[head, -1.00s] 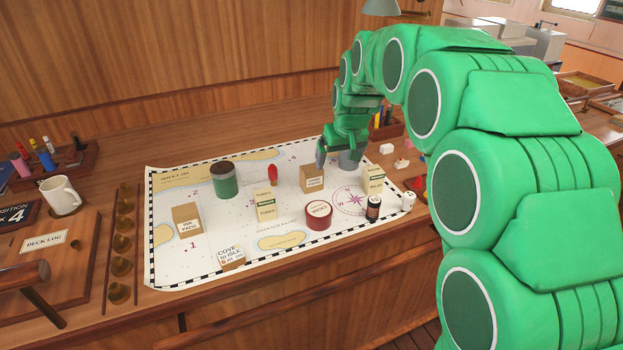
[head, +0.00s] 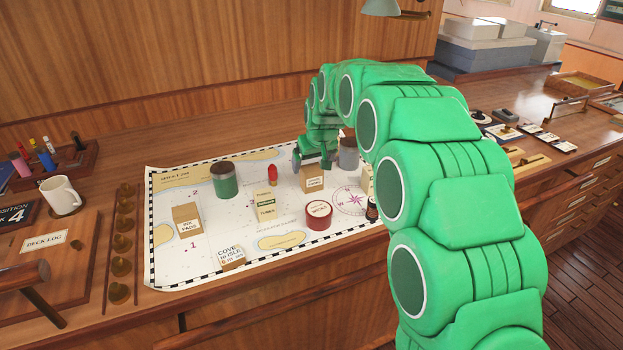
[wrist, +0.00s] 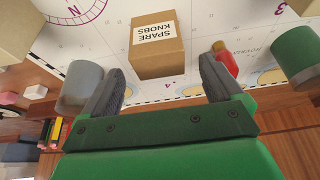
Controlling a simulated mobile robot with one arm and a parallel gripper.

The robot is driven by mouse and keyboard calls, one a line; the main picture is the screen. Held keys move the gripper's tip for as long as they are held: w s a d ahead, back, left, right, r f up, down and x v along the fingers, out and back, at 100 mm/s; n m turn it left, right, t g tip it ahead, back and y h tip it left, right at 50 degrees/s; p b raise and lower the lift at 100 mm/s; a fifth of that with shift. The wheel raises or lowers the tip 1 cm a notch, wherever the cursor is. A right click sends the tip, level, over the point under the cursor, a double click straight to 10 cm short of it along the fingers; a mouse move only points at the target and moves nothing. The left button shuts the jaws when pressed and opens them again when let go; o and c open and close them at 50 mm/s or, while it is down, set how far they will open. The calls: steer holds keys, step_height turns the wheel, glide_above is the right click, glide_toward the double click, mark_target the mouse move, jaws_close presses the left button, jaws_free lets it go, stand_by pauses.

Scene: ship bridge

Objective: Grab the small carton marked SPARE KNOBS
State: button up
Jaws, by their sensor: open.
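The small carton marked SPARE KNOBS (wrist: 158,55) is a brown box with a white label. In the wrist view it stands upright on the chart, ahead of the fingertips and between their lines. In the head view the carton (head: 313,181) stands near the chart's middle right, its label too small to read surely. My gripper (wrist: 162,80) is open and empty, with one dark finger to each side of the carton's near end. In the head view my gripper (head: 314,163) is just behind and above the carton. I cannot tell whether a finger touches it.
A grey cylinder (wrist: 80,86) stands close beside the left finger in the wrist view. A tan box (head: 266,204) and red tin (head: 318,214) stand nearby on the chart (head: 165,255).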

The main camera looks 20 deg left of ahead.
mark_target(312, 168)
steer(key=x, duration=0.3)
steer(key=shift+f, duration=0.3)
steer(key=c, duration=1.1)
steer(key=shift+r, duration=0.15)
